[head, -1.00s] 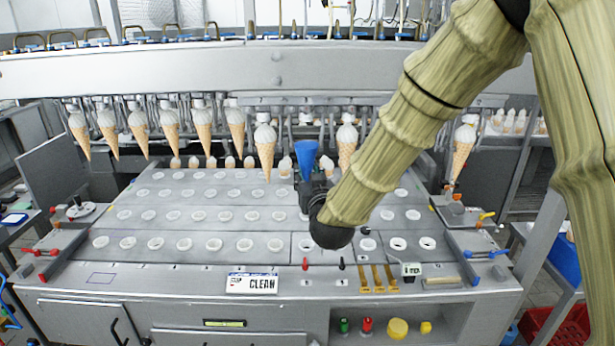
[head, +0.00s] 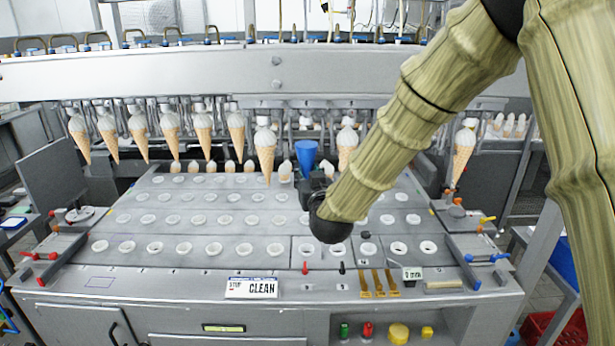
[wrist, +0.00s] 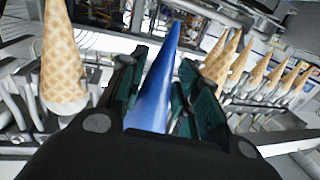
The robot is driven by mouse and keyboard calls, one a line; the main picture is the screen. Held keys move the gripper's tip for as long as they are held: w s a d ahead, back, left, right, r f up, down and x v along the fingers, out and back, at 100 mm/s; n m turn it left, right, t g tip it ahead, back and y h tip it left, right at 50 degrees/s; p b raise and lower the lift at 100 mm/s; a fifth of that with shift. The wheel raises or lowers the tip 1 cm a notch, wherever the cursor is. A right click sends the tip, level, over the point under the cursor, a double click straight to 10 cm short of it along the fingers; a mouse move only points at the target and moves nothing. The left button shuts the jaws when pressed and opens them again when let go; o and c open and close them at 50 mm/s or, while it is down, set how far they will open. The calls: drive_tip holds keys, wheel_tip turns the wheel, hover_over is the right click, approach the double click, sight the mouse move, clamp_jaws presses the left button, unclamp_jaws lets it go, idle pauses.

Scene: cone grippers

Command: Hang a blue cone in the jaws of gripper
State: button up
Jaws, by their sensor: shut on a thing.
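The blue cone (head: 306,156) is held in my gripper (head: 312,186) in the head view, in front of the row of hanging ice cream cones. The wrist view also shows the blue cone (wrist: 156,88) between the two dark green finger pads of my gripper (wrist: 160,98), which is shut on it. Its narrow tip points up and away in that view. Most of the fingers are hidden behind my wrist in the head view. The machine's jaws right above the blue cone are small and partly hidden.
Waffle cones with white tops hang along the machine, including one left (head: 265,150) and one right (head: 347,148) of the blue cone. Below lies a metal plate (head: 180,217) with rows of white-rimmed holes. A "CLEAN" sign (head: 252,288) is on its front.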

drive_tip(key=shift+d+b+x, duration=0.25)
drive_tip(key=shift+x, duration=0.85)
drive_tip(key=shift+d+b+x, duration=0.2)
drive_tip(key=shift+b+x, duration=0.05)
drive_tip(key=shift+x, duration=0.9)
drive_tip(key=shift+w+f+b, duration=0.1)
drive_tip(key=shift+f+b, duration=0.5)
drive_tip(key=shift+b, duration=0.25)
idle(1.8)
drive_tip(key=o, duration=1)
drive_tip(key=shift+c, duration=0.2)
drive_tip(key=shift+o, duration=0.3)
drive_tip(key=shift+o, duration=1.3)
drive_tip(key=a+b+v, duration=0.1)
drive_tip(key=a+v, duration=0.1)
drive_tip(key=v, duration=0.6)
drive_tip(key=shift+s+d, duration=0.2)
drive_tip(key=shift+s, duration=0.4)
